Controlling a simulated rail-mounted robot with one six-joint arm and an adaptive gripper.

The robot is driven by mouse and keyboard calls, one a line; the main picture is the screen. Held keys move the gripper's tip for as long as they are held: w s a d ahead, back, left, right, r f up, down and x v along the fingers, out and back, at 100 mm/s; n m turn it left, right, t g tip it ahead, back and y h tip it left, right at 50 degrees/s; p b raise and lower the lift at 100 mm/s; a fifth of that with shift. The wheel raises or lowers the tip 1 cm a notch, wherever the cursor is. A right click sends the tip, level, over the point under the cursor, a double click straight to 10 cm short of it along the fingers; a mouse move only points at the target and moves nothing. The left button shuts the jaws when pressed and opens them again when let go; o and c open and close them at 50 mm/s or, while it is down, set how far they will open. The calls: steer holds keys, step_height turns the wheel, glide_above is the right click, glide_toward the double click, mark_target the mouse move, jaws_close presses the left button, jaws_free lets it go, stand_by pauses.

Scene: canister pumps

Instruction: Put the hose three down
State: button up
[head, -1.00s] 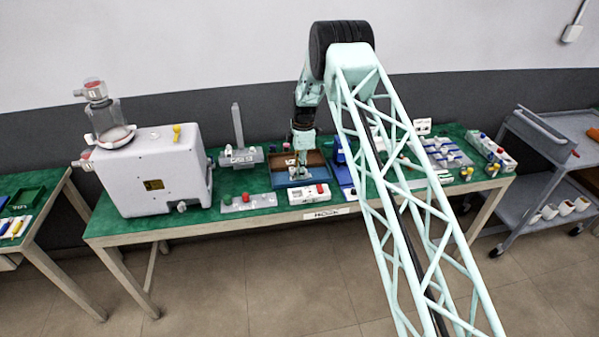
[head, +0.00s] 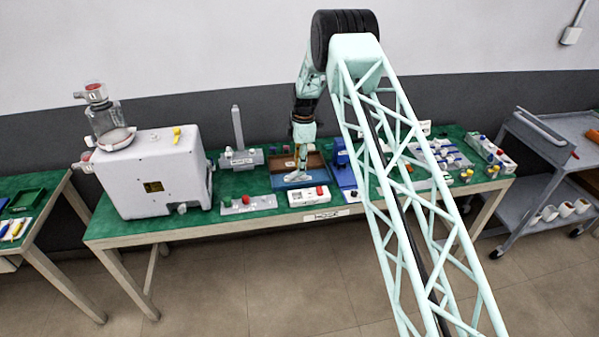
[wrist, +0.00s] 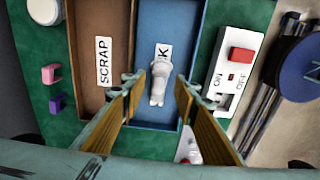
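A white, stubby piece (wrist: 160,80), which I take to be hose three, lies in the blue tray half (wrist: 151,22), partly covering its "OK" label. No number on it can be read. My gripper (wrist: 158,90) is open above the tray, one finger on each side of the piece with visible gaps. In the head view my gripper (head: 300,166) points down over the tray, and the small pale piece shows just below it. The brown tray half (wrist: 98,25), labelled SCRAP, is to the left and looks empty where visible.
A white switch box (wrist: 237,65) with a red button stands close to the tray's right side. Pink and purple small parts (wrist: 52,88) lie left of the tray. A large grey machine (head: 152,172) stands at the bench's left end. A grey cart (head: 560,165) is at right.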

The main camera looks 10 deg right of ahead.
step_height(320, 180, up, 8)
steer(key=shift+d, duration=0.2)
stand_by(0.3)
steer(key=shift+s+r, duration=0.1)
steer(key=shift+r, duration=0.1)
stand_by(0.6)
